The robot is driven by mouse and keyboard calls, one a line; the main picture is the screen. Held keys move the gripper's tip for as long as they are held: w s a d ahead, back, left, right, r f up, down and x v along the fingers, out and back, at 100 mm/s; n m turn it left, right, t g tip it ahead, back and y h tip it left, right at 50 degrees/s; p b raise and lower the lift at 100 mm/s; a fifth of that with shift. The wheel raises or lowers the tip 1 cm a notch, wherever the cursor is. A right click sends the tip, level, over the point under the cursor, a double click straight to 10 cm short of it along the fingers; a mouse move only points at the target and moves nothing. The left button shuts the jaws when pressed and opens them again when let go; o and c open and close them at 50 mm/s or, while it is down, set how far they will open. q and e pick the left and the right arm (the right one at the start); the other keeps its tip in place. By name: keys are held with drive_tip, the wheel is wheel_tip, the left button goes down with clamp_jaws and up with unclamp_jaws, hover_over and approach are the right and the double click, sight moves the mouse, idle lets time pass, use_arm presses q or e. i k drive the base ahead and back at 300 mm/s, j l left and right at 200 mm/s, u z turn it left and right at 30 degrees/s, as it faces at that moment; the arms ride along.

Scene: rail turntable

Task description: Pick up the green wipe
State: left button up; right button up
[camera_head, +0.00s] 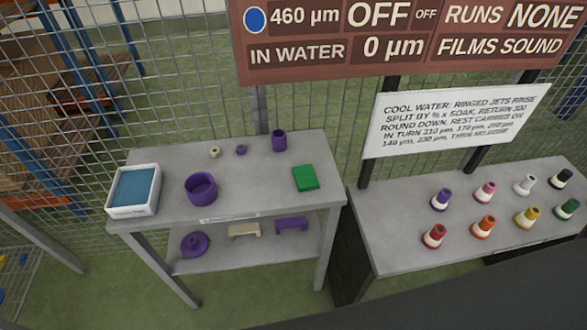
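The green wipe (306,177) is a small, flat, bright green pad. It lies on the right part of the grey table's top (255,190), near its right edge, with nothing touching it. Neither of my grippers shows in the head view.
A white tray with blue inside (150,208), a purple bowl (201,187) and a purple cylinder (279,141) share the tabletop. Purple items (195,243) lie on the lower shelf. A second table (400,235) on the right holds several coloured cones. A wire fence (190,70) stands behind.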

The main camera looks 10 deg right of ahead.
sight(306, 177)
drive_tip(key=i+j+z, duration=0.1)
drive_tip(key=j, duration=0.25)
drive_tip(key=i+j, duration=0.25)
drive_tip(key=i+j+z, duration=0.15)
drive_tip(key=j, duration=0.3)
